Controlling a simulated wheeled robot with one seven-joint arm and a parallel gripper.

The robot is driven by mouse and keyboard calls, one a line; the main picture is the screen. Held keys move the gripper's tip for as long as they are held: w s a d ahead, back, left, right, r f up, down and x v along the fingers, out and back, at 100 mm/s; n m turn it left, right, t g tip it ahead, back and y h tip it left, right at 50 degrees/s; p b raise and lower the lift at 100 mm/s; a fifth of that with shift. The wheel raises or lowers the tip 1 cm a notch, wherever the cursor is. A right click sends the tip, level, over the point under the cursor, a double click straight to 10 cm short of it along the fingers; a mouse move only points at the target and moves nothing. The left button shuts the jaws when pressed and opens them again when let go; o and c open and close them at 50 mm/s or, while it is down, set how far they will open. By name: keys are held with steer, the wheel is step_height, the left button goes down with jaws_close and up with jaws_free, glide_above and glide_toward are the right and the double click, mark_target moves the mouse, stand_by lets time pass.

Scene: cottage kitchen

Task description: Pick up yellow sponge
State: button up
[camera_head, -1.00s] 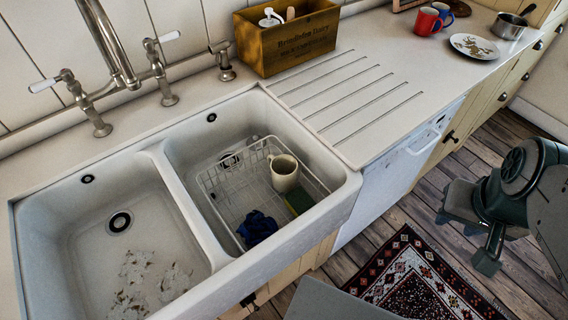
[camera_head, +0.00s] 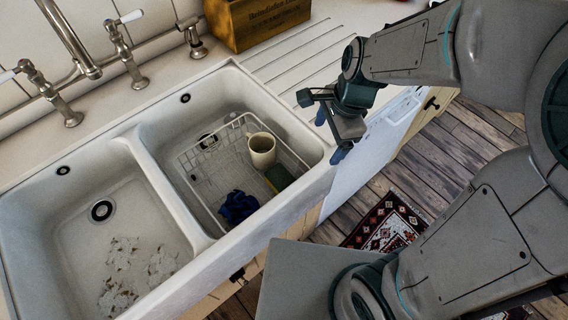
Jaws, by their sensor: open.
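The sponge (camera_head: 279,178) lies in the right sink basin, inside a white wire basket (camera_head: 188,167) near its right side. It shows a yellow-green side and a dark green side. A cream mug (camera_head: 262,151) stands close behind it, and a dark blue cloth (camera_head: 238,206) lies to its left. My gripper (camera_head: 329,134) is open and empty. It appears above the right rim of the sink, to the right of the basket and up from the sponge in the picture. Its fingers point down and toward the viewer.
The double white sink (camera_head: 190,225) has a divider and raised rims. A bridge faucet (camera_head: 75,45) stands behind it on the left. A wooden box (camera_head: 255,22) stands on the counter behind the ribbed drainboard (camera_head: 300,62). The left basin holds pale scraps (camera_head: 125,270).

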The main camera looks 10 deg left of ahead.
steer(key=w+a+f+m+h+p, duration=0.1)
steer(key=w+a+f+m+h, duration=0.1)
steer(key=a+f+m, duration=0.9)
steer(key=m+b, duration=0.2)
glide_above(277, 173)
steer(key=f, duration=0.6)
steer(key=shift+d, duration=0.2)
steer(key=shift+a+f+b, duration=0.2)
steer(key=shift+f+b, duration=0.15)
steer(key=shift+f, duration=2.8)
steer(key=c, duration=1.1)
